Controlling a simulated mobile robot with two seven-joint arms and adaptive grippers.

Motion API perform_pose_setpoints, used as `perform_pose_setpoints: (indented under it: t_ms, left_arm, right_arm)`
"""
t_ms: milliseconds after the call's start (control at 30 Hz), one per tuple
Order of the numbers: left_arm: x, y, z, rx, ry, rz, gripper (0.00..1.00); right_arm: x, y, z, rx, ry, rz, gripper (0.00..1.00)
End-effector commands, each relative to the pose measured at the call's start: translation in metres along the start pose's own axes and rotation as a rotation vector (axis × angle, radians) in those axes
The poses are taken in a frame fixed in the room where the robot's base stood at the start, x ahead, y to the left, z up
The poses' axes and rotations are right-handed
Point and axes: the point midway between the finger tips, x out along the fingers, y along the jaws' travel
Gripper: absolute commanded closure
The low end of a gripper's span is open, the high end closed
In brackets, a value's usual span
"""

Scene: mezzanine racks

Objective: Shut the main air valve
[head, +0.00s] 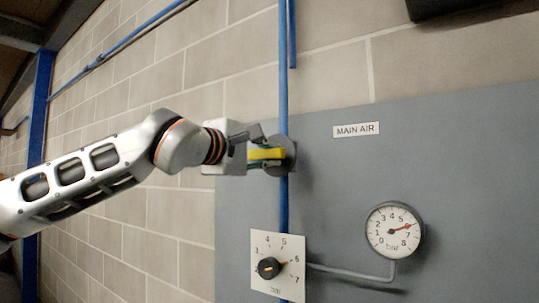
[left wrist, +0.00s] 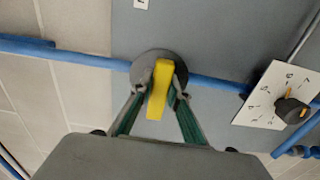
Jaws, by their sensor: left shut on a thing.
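The main air valve is a dark round hub (left wrist: 147,63) on a blue pipe, with a yellow handle (left wrist: 159,88). In the head view the yellow handle (head: 266,154) points left from the hub (head: 286,155), across the upright pipe. The wrist view also shows it crosswise to the pipe. My left gripper (head: 264,155) is shut on the handle, one finger on each side; in the wrist view its green-sided fingers (left wrist: 161,92) flank it. The MAIN AIR label (head: 356,130) is right of the valve. My right gripper is out of view.
A round bar gauge (head: 395,230) at lower right has its red needle near 6. A white dial plate (head: 278,245) with a black knob (head: 269,268) sits below the valve, joined to the gauge by a thin grey tube. The grey panel (head: 460,150) is otherwise mostly bare.

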Motion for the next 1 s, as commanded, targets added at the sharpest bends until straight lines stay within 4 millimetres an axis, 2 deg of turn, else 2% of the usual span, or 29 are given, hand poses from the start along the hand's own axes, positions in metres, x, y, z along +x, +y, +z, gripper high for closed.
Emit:
perform_pose_setpoints:
  t_ms: [67, 100, 167, 500, 633, 767, 1000]
  left_arm:
    - [0.0, -0.002, 0.0, 0.002, 0.0, -0.002, 1.0]
    - [0.0, -0.002, 0.0, 0.002, 0.0, -0.002, 0.81]
    - [0.0, -0.002, 0.0, 0.002, 0.0, -0.002, 0.67]
    - [0.0, 0.0, 0.0, 0.0, 0.0, -0.001, 0.67]
    - [-0.008, 0.0, 0.0, 0.0, -0.001, 0.0, 0.67]
    - [-0.028, 0.001, -0.001, 0.001, 0.0, 0.002, 0.67]
    - [-0.078, 0.0, -0.001, 0.001, 0.001, 0.001, 0.67]
  right_arm:
    - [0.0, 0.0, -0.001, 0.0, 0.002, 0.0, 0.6]
    - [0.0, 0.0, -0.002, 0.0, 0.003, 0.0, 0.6]
    - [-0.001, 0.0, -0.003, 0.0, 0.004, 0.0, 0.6]
    - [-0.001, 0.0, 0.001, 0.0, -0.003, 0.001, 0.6]
    - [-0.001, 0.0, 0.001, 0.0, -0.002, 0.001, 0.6]
    - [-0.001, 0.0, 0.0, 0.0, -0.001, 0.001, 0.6]
    - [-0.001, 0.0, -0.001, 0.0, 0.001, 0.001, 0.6]
